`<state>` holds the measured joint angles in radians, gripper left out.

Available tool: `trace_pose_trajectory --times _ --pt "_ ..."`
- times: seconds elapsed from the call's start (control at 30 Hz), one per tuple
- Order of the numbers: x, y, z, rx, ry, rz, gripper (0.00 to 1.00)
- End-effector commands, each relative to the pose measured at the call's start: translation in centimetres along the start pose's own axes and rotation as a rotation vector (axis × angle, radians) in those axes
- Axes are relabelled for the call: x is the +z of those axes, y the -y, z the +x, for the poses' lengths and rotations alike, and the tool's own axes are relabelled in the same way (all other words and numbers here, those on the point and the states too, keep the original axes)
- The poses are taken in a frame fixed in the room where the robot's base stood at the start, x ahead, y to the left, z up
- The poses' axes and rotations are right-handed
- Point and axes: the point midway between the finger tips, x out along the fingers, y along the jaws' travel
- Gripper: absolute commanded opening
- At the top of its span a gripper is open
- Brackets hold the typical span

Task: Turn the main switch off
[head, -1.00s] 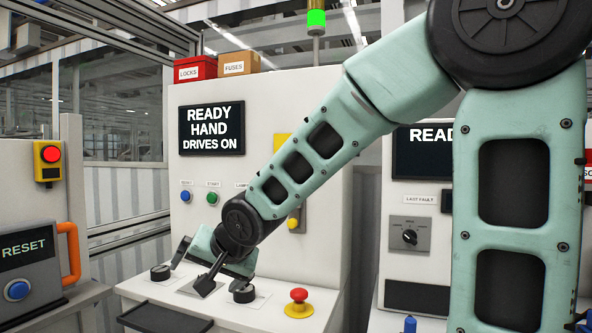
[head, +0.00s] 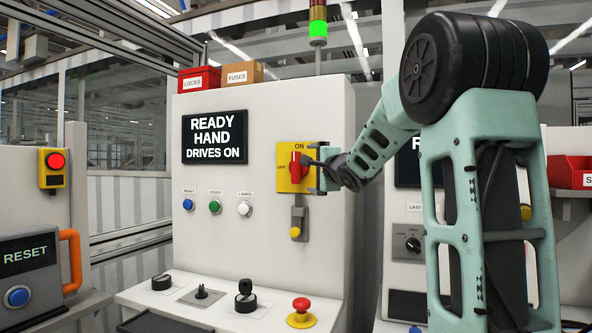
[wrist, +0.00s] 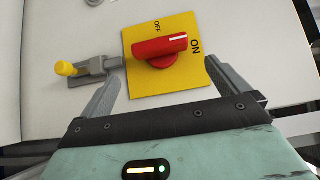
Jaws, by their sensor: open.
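The main switch is a red rotary handle (head: 296,166) on a yellow plate (head: 284,183) on the white cabinet. In the wrist view the red handle (wrist: 160,48) has its white mark at the end by the ON label; OFF is at another edge of the yellow plate (wrist: 140,83). My gripper (head: 316,168) is at the right side of the plate, in front of the cabinet. In the wrist view my gripper (wrist: 168,70) is open, with one finger on each side of the handle. I cannot tell whether either finger touches it.
A grey bracket with a yellow knob (head: 295,232) sits just below the plate, near one finger in the wrist view. The display (head: 214,138) reads READY HAND DRIVES ON. Below are small buttons (head: 214,206), and a red mushroom button (head: 300,304) on the console.

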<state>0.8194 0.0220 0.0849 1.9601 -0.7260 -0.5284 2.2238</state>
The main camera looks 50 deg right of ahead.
Motion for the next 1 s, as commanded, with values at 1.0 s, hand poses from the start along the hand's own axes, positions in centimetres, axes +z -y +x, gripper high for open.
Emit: trace_pose_trajectory --times 1.0 --pt "0.1 -0.1 11.8 0.001 0.0 -0.001 1.0"
